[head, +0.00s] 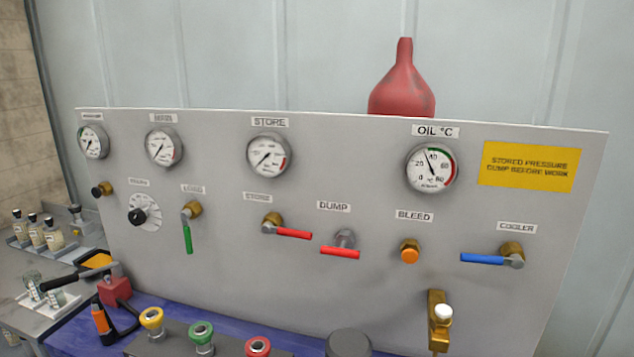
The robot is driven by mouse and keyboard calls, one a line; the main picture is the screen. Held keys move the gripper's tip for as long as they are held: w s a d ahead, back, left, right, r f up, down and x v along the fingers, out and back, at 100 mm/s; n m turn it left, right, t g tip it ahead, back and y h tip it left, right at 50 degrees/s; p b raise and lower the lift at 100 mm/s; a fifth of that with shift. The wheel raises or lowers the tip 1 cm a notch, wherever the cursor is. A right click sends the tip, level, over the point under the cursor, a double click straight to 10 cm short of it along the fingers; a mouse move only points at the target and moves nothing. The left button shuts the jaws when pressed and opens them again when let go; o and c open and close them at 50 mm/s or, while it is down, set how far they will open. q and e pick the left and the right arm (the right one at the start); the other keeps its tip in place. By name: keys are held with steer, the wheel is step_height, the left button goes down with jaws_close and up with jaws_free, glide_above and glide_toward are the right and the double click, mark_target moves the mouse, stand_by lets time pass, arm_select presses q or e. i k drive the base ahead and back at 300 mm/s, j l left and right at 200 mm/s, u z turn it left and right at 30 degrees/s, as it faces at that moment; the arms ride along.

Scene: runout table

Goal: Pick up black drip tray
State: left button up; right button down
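I cannot make out a black drip tray for certain in the head view. A dark round-topped object (348,343) shows at the bottom edge, cut off by the frame, and I cannot tell what it is. Neither of my grippers is in view.
An upright grey panel (340,190) with gauges, valve levers and a brass fitting (438,320) fills the middle. A red funnel-shaped vessel (404,85) shows above it. Yellow, green and red capped fittings (202,338) stand in front on a blue surface (70,335). Bottles (35,232) stand left.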

mark_target(100, 256)
steer(key=u, duration=1.35)
steer(key=i+j+u, duration=0.1)
steer(key=u, duration=0.35)
steer(key=i+j+u, duration=0.1)
steer(key=u, duration=0.35)
steer(key=i+u, duration=0.1)
steer(key=u, duration=0.35)
steer(key=i, duration=2.3)
steer(key=i+z, duration=0.1)
steer(key=i, duration=0.35)
steer(key=i+j+z, duration=0.15)
steer(key=i, duration=0.3)
steer(key=i+j+z, duration=0.1)
steer(key=i, duration=0.4)
steer(key=i+j+z, duration=0.15)
steer(key=i, duration=0.3)
steer(key=j+z, duration=0.1)
steer(key=z, duration=2.5)
